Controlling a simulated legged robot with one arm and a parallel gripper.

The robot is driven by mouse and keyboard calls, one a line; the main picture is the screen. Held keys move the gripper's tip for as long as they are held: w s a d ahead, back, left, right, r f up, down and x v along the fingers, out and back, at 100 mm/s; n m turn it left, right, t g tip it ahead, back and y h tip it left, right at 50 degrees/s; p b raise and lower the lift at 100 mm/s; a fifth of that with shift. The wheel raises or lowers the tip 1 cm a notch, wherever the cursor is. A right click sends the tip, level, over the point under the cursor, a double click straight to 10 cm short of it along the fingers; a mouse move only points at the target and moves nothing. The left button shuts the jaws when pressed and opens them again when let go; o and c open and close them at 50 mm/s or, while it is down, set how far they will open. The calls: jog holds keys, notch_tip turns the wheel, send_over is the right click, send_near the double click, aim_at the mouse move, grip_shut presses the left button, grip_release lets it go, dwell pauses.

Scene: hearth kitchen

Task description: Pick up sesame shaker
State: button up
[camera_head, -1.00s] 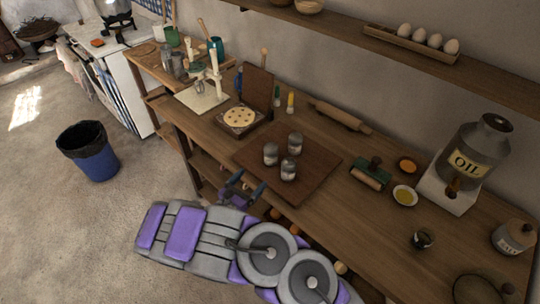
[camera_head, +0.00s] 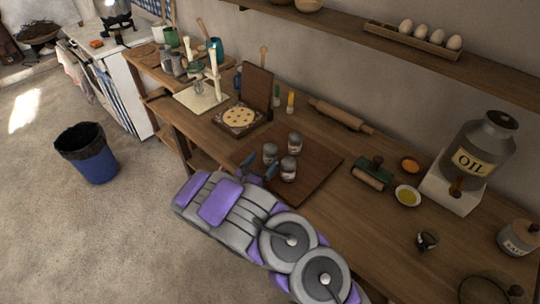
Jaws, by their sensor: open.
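Three small grey shakers stand upright close together on a dark wooden board (camera_head: 318,178) on the counter: a left one (camera_head: 269,153), a back one (camera_head: 295,142) and a front right one (camera_head: 288,169). Their labels are too small to read, so I cannot tell which is the sesame shaker. My gripper (camera_head: 260,166) is open at the board's front left edge, just in front of the left shaker and left of the front right one. It appears empty. Contact with a shaker cannot be told.
A flatbread press (camera_head: 253,90) with a round flatbread (camera_head: 239,117) stands left of the board. A rolling pin (camera_head: 340,116) lies behind it. A roller tool (camera_head: 371,174), a yellow bowl (camera_head: 407,196) and an oil can (camera_head: 484,147) are to the right. A shelf runs above.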

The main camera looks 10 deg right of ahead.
aim_at(266, 158)
jog(key=b+x, duration=0.1)
jog(key=x, duration=0.4)
jog(key=shift+w+d, duration=0.25)
jog(key=shift+d, duration=0.05)
jog(key=shift+c, duration=0.4)
jog(key=c, duration=1.1)
